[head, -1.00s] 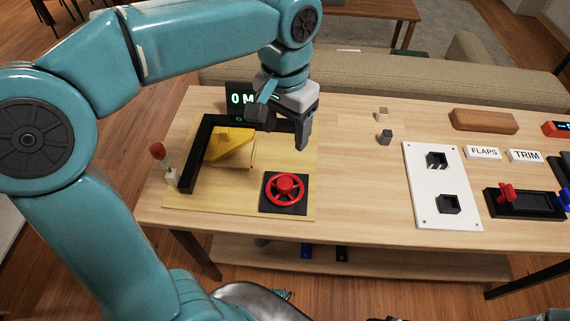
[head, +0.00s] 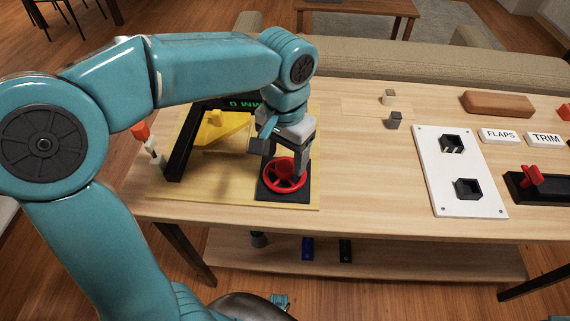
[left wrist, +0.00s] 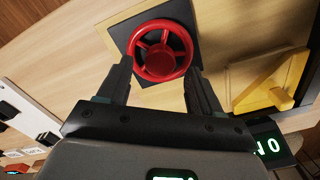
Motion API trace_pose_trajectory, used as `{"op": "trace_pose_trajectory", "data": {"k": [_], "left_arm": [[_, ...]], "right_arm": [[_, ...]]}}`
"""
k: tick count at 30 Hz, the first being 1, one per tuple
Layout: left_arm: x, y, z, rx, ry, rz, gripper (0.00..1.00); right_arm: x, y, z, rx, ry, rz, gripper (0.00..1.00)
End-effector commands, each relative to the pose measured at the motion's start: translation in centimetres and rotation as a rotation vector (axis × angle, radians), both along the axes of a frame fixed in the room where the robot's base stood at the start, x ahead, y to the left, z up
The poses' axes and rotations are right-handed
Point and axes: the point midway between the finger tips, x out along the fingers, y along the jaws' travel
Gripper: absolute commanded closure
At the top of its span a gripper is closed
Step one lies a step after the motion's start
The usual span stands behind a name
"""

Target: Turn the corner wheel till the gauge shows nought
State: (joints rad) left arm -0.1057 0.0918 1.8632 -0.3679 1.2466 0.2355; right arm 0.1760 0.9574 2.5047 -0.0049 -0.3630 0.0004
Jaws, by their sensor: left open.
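The red corner wheel (head: 271,179) sits on a black square base at the near right corner of the yellow board. It also shows in the left wrist view (left wrist: 187,59). My left gripper (head: 284,160) is open above the wheel's back edge. In the left wrist view its fingers (left wrist: 161,66) stand apart at either side of the wheel; whether they touch it I cannot tell. The gauge (head: 247,103) is a dark display with green characters, partly hidden by my arm. A 0 and part of the letters show.
A black frame with a yellow wedge (head: 215,137) stands left of the wheel. A red-topped lever (head: 141,131) is at the board's left edge. A white socket plate (head: 440,190) and small grey cubes lie to the right. Bare table separates the wheel from the plate.

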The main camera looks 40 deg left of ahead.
Motion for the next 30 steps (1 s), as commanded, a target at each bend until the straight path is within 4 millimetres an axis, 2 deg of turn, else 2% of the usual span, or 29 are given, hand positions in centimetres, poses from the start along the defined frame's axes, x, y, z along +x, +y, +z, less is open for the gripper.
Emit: {"op": "trace_pose_trajectory", "data": {"k": [1, 5, 14, 15, 20, 30], "left_arm": [[0.0, 0.0, -0.9, 0.001, 0.003, 0.000, 0.35], [0.0, 0.0, -1.9, 0.001, 0.001, 0.000, 0.35], [0.0, 0.0, -2.2, 0.000, 0.000, 0.000, 0.35], [0.0, 0.0, -2.2, 0.000, 0.000, 0.000, 0.38], [0.0, 0.0, -2.2, 0.000, 0.000, 0.000, 0.90], [0.0, 0.0, -2.1, 0.000, 0.001, 0.112, 0.91]], "right_arm": [[0.0, 0.0, -0.4, 0.000, 0.000, 0.000, 0.43], [0.0, 0.0, -0.6, 0.000, 0.000, 0.000, 0.43], [0.0, 0.0, -0.6, 0.000, 0.000, 0.000, 0.43], [0.0, 0.0, -0.6, 0.000, 0.000, 0.000, 0.43], [0.0, 0.0, -0.6, 0.000, 0.000, 0.000, 0.43], [0.0, 0.0, -0.1, 0.000, 0.000, 0.000, 0.43]]}}
